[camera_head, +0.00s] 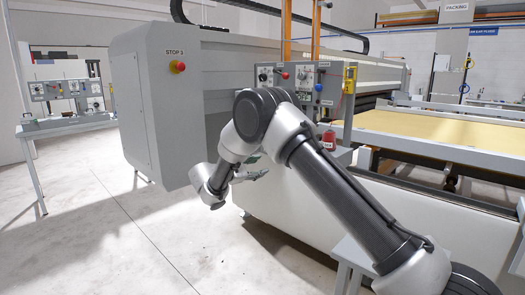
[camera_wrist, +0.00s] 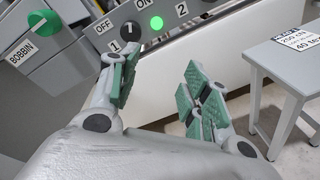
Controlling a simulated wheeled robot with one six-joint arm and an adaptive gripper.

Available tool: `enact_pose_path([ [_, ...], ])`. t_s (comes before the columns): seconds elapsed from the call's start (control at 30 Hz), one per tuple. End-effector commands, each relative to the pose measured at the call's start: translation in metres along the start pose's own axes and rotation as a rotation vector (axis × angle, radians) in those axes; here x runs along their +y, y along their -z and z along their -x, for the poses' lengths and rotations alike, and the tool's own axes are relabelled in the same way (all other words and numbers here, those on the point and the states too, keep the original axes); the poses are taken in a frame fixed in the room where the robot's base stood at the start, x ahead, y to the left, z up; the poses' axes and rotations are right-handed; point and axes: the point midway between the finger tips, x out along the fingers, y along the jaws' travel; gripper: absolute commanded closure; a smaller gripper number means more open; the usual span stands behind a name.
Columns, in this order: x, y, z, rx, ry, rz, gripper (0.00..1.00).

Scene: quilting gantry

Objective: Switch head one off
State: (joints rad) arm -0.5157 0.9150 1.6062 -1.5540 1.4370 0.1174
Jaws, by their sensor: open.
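A black rotary switch (camera_wrist: 130,32) with a pale pointer mark sits on a grey panel in the wrist view, between OFF and ON labels and above a label "1". Its exact pointer direction is hard to tell. A green lamp (camera_wrist: 157,22) beside it is lit. My gripper (camera_wrist: 160,78) is open and empty, its green-padded fingers spread below the panel. The left fingertip looks close to the switch in the picture; I cannot tell if they touch. In the head view my gripper (camera_head: 255,174) is low before the machine, and my arm hides part of the front.
A green BOBBIN knob (camera_wrist: 42,24) is left of the switch. A small grey table (camera_wrist: 285,60) with a label stands right.

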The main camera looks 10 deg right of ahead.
Motion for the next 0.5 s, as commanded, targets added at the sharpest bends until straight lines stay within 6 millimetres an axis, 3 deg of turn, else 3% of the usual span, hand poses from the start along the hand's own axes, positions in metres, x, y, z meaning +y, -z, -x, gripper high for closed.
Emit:
enact_pose_path([
  [0.1,0.028,-0.007,0.007,-0.026,-0.085,-0.026,0.53],
  [0.23,0.036,-0.014,0.005,-0.053,-0.121,-0.036,0.53],
  [0.5,0.04,-0.018,-0.038,-0.055,-0.116,-0.041,0.53],
])
